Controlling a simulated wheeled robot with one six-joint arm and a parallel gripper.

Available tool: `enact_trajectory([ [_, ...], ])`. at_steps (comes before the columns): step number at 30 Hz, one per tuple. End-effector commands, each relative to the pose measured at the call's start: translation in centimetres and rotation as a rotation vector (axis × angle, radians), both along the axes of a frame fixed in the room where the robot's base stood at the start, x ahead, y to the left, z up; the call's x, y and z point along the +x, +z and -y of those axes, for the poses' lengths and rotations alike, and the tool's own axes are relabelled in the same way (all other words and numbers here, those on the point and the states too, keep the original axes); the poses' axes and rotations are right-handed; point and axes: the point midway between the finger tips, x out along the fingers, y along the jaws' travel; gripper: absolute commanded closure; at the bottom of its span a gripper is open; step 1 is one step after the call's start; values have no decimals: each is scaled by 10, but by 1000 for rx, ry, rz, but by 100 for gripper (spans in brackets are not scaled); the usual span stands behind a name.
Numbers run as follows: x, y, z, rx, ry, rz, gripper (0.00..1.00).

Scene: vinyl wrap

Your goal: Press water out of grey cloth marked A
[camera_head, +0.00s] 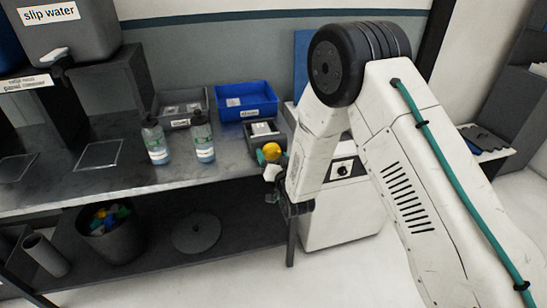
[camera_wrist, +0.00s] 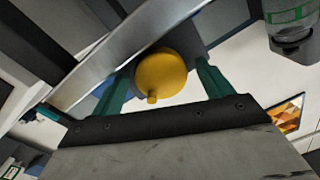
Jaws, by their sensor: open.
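I cannot make out a grey cloth marked A in either view. My gripper (camera_head: 270,160) is at the right end of the bench, near its front edge. In the wrist view its two green fingers (camera_wrist: 164,88) stand apart, one on each side of a round yellow thing (camera_wrist: 162,72) with a small stub. The yellow thing also shows in the head view (camera_head: 272,151), beside a finger. I cannot tell whether it lies between the fingers or beyond them. No cloth shows in the jaws.
Two labelled bottles (camera_head: 204,142) stand on the grey bench (camera_head: 95,178). Behind them are a grey tray (camera_head: 180,108), a blue tray (camera_head: 246,100) and a small dark box (camera_head: 263,132). A bin (camera_head: 112,238) with colourful contents sits on the lower shelf. A "slip water" tank (camera_head: 85,40) stands left.

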Motion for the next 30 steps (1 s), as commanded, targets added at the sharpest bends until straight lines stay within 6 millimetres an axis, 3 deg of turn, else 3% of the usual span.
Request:
enact_trajectory([
  [3,0,0,0,0,0,0,24],
  [8,0,0,0,0,0,1,66],
  [20,0,0,1,-51,0,16,66],
  [30,0,1,1,-286,0,85,66],
])
